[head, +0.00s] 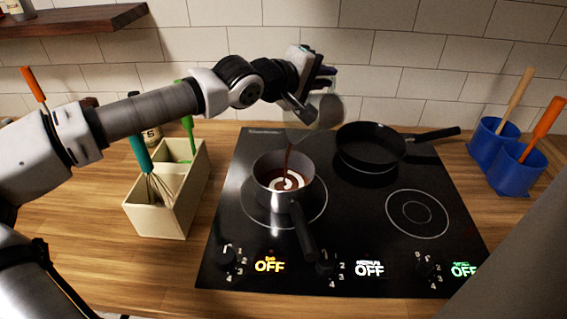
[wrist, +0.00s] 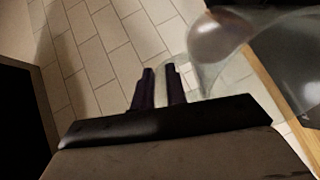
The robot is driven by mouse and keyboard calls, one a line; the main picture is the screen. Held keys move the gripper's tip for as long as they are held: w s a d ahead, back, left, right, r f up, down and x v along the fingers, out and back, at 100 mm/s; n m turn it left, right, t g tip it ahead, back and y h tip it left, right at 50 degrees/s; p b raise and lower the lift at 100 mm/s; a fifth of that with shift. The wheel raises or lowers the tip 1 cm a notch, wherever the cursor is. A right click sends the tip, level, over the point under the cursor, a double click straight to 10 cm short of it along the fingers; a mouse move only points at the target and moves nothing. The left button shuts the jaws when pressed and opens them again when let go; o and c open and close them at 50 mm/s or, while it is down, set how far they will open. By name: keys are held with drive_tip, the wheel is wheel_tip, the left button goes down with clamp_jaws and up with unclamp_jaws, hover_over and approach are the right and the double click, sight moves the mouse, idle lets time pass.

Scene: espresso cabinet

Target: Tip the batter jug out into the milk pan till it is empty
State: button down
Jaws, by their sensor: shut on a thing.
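My gripper (head: 318,82) is shut on the clear batter jug (head: 329,110) and holds it up above the cooktop. The jug is tilted, with its mouth toward the lower left. A thin brown stream runs from it down into the milk pan (head: 267,203). The pan stands on the front left burner, its dark handle pointing to the front. Brown and white swirls show in the pan. In the wrist view, the fingers (wrist: 159,88) are at the jug's edge, and the glass body (wrist: 232,48) bulges out to the right. How much is left in the jug is hard to tell.
A black frying pan (head: 367,150) sits on the back right burner of the black cooktop (head: 345,225). A cream utensil box (head: 158,222) with a whisk stands to the left. Blue utensil holders (head: 517,172) stand at the right. The front right burner is bare.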

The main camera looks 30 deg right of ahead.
sight(335, 94)
drive_tip(key=shift+a+f, duration=0.1)
drive_tip(key=shift+a, duration=0.2)
drive_tip(key=d+p, duration=0.1)
drive_tip(key=p, duration=0.1)
drive_tip(key=d+r+y+p, duration=0.1)
drive_tip(key=p, duration=0.1)
drive_tip(key=shift+w+d, duration=0.1)
drive_tip(key=shift+d, duration=0.2)
drive_tip(key=f+y+p, duration=0.1)
drive_tip(key=d+f+y+p, duration=0.1)
drive_tip(key=d+f+p, duration=0.1)
drive_tip(key=p, duration=0.1)
drive_tip(key=shift+d+f+g+y, duration=0.25)
drive_tip(key=shift+f+g+y, duration=0.05)
drive_tip(key=shift+f+y, duration=0.1)
drive_tip(key=shift+w+f+b, duration=0.25)
drive_tip(key=shift+f+b, duration=0.05)
drive_tip(key=shift+f, duration=0.05)
drive_tip(key=shift+s+d+f+y, duration=0.1)
drive_tip(key=shift+d+f+y, duration=0.3)
drive_tip(key=shift+f+y, duration=0.1)
drive_tip(key=w+d+f+g+y, duration=0.1)
drive_tip(key=d+f+y, duration=0.7)
drive_tip(key=y, duration=0.2)
drive_tip(key=shift+w+d+f+g, duration=0.15)
drive_tip(key=shift+g, duration=0.15)
